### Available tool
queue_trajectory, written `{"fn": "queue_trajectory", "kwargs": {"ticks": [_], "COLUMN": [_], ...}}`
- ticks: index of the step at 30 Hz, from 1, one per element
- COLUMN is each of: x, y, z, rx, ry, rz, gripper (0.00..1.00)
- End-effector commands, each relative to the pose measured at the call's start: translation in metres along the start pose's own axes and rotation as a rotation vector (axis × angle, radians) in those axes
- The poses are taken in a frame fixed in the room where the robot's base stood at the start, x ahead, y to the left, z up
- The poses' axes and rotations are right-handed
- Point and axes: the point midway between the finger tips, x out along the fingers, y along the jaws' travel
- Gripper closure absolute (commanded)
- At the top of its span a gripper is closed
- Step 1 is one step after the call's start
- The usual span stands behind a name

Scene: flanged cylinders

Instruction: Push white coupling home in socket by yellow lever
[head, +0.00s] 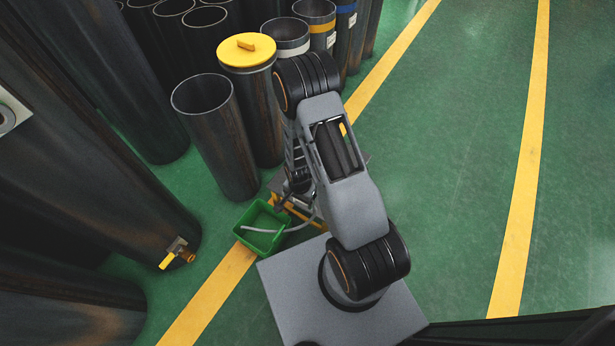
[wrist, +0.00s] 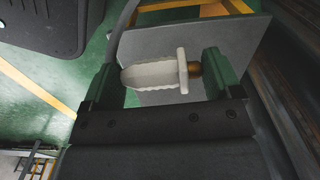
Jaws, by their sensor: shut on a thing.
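My gripper (wrist: 160,74) is shut on the white coupling (wrist: 153,74), which lies across the gap between its two dark green fingers in the wrist view. The coupling has a ribbed body and a flange on its right, with a brass-coloured end (wrist: 195,70) against the right finger. In the head view a yellow lever (head: 167,261) sits on a small valve low on a large dark cylinder (head: 100,165). A brass fitting (head: 187,257) is beside the lever; its opening is too small to make out. The coupling and gripper tips cannot be made out in the head view.
A green bin (head: 247,239) with a grey hose (head: 262,230) stands on the floor between my arm and the valve. Several dark pipes stand behind, one with a yellow lid (head: 246,52). A grey plate (wrist: 230,35) lies beyond my fingers. Green floor at right is clear.

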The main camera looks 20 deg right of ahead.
Motion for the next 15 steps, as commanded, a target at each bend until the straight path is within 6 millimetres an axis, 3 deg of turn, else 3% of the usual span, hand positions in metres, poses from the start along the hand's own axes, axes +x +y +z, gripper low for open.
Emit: {"fn": "queue_trajectory", "kwargs": {"ticks": [15], "x": [0.0034], "y": [0.0058], "z": [-0.0013], "rx": [0.056], "ry": [0.001], "rz": [-0.002], "gripper": [0.41]}}
